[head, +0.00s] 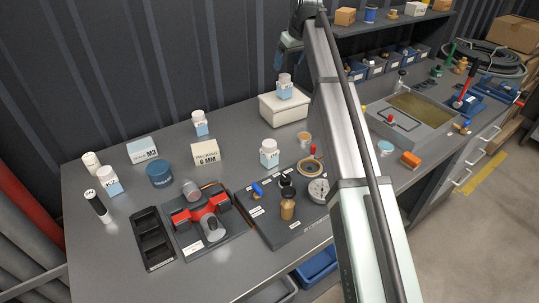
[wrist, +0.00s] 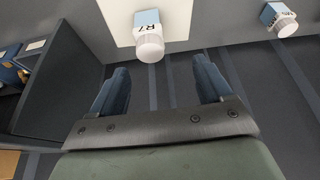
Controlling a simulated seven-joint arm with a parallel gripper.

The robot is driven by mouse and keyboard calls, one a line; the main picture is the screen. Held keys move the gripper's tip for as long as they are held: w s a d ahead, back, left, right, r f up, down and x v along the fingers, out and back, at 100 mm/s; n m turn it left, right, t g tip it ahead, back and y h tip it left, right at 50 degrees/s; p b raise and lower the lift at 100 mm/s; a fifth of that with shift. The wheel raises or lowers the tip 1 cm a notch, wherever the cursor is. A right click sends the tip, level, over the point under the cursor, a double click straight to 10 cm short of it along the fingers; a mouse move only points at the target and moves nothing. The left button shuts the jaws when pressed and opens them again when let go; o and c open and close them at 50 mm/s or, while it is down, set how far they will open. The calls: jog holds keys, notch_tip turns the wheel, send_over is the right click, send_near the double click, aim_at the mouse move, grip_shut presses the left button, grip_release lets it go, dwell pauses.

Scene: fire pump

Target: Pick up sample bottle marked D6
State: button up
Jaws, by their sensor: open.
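Several white-capped sample bottles with pale blue lower parts stand on the grey bench. One bottle (head: 284,90) stands on a cream box; in the wrist view this bottle (wrist: 149,38) reads R7. Another bottle (head: 200,124) stands at the back of the bench. One bottle (head: 270,154) stands in front of the cream box, and another (head: 109,181) at the left. A second bottle (wrist: 278,18) shows at the wrist view's upper right, its label too small to read surely. I cannot make out D6 on any bottle. My gripper (wrist: 161,69) is open and empty, its fingers apart from the bottles.
The cream box (head: 284,111) stands near the back wall, beside a shelf with blue bins (head: 376,66). A packing box (head: 206,153), blue tin (head: 160,174), red pump part (head: 202,214) and black tray (head: 152,239) occupy the left bench. My arm hides part of the bench.

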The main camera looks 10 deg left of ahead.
jog(key=s+a+f+n, duration=0.1)
jog(key=s+a, duration=0.4)
jog(key=a, duration=0.1)
jog(key=m+g+h, duration=0.2)
jog(key=m+h, duration=0.1)
jog(key=m, duration=0.7)
send_over(269, 142)
jog(key=w+a, duration=0.1)
notch_tip(269, 142, down, 7)
jog(key=shift+w+a+f, duration=0.1)
jog(key=shift+w+f, duration=0.05)
jog(key=m, duration=0.3)
jog(key=shift+s+d+m+g, duration=0.3)
jog(key=shift+s+d+g, duration=0.05)
jog(key=shift+g, duration=0.05)
jog(key=m, duration=0.4)
jog(key=shift+s+d, duration=0.2)
jog(key=shift+s, duration=0.1)
jog(key=shift+f+m, duration=0.4)
jog(key=shift+f, duration=0.05)
notch_tip(269, 142, down, 8)
jog(key=shift+r, duration=0.1)
jog(key=shift+s+d+f, duration=0.1)
jog(key=shift+s+f, duration=0.05)
jog(key=shift+f, duration=0.55)
jog(key=shift+s+f, duration=0.1)
jog(key=shift+f, duration=1.8)
